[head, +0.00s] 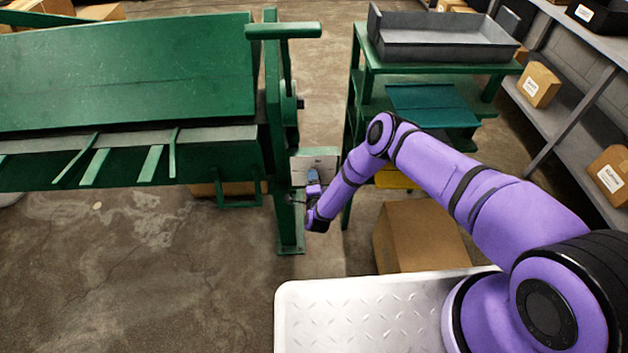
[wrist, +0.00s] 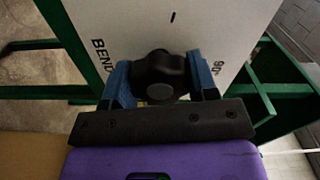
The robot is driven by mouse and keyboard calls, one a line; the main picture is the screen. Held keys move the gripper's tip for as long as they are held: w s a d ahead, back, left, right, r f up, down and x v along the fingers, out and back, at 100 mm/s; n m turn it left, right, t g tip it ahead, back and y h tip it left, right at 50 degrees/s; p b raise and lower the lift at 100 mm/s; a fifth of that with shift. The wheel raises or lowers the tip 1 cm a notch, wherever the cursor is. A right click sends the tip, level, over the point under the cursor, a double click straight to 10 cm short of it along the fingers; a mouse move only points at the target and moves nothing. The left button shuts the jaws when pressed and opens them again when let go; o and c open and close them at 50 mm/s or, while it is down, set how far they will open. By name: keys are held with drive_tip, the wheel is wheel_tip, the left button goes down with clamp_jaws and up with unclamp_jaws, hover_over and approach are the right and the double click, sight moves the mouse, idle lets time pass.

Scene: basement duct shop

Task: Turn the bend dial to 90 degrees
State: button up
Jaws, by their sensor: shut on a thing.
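The bend dial is a black lobed knob (wrist: 158,78) on a pale plate (wrist: 150,28) marked "BEND" at left, with a short dark tick above the knob and small rotated figures at right. My gripper (wrist: 160,76) is shut on the knob, one blue finger on each side of it. In the head view the plate (head: 326,163) is on the right end of the green bending machine, and my gripper (head: 313,180) is at its front. The knob is hidden there. I cannot read the dial's angle, as no pointer shows clearly.
The green bending machine (head: 130,75) fills the left. A green stand (head: 365,62) with a grey tray (head: 440,52) is behind my arm. A cardboard box (head: 420,238) stands on the floor below the arm. Shelves (head: 560,115) with boxes line the right. Floor at lower left is clear.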

drive_tip(key=shift+m, duration=0.8)
drive_tip(key=o, duration=0.9)
drive_tip(key=shift+s, duration=0.1)
drive_tip(key=s, duration=1)
drive_tip(key=shift+s, duration=0.35)
